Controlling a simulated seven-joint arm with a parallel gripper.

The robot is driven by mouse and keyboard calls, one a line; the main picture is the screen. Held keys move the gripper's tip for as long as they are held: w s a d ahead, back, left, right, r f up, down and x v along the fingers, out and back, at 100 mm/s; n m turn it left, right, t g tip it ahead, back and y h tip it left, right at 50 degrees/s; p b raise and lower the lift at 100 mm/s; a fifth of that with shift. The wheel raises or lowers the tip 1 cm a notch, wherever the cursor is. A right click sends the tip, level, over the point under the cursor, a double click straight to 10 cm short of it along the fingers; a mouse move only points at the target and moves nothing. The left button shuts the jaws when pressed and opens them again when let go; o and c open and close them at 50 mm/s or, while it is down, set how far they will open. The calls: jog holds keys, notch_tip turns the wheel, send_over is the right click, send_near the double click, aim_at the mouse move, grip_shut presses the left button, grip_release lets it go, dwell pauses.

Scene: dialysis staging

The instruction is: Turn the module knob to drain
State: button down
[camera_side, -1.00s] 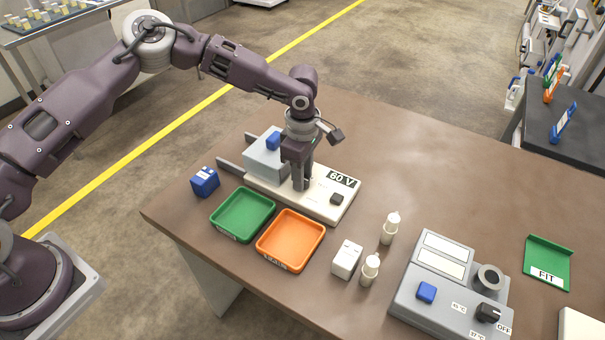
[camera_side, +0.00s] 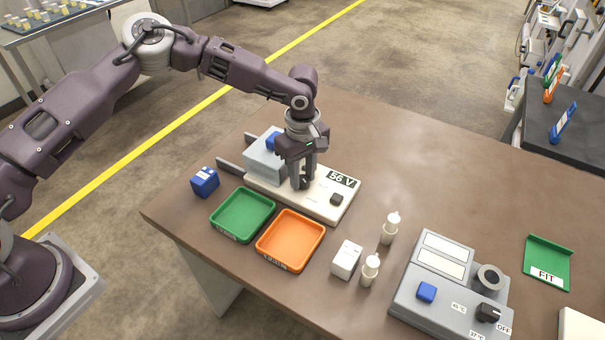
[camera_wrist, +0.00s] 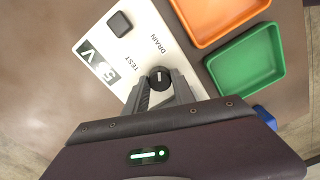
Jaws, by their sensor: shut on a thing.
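The module (camera_side: 318,205) is a pale panel with a display reading 56 V; it also shows in the wrist view (camera_wrist: 185,60). Its knob (camera_wrist: 160,77) is round and black with a white mark that points roughly up the picture, on the side of the DRAIN label (camera_wrist: 160,38). The TEST label (camera_wrist: 133,61) lies up and left of the knob. My gripper (camera_side: 302,186) points down onto the module and is shut on the knob, with a finger at each side in the wrist view (camera_wrist: 160,84). In the side view the fingers hide the knob.
A black button (camera_side: 337,199) sits on the module. Green (camera_side: 216,221) and orange (camera_side: 262,248) trays lie close in front. A blue box (camera_side: 205,182) is at left; a white box (camera_side: 346,259), bottles (camera_side: 389,228) and a grey device (camera_side: 408,290) are at right.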

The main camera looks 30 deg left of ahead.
aim_at(303, 178)
jog(key=shift+w+r, duration=0.1)
jog(key=c, duration=1.3)
grip_release()
notch_tip(303, 178, up, 7)
jog(key=shift+r, duration=0.1)
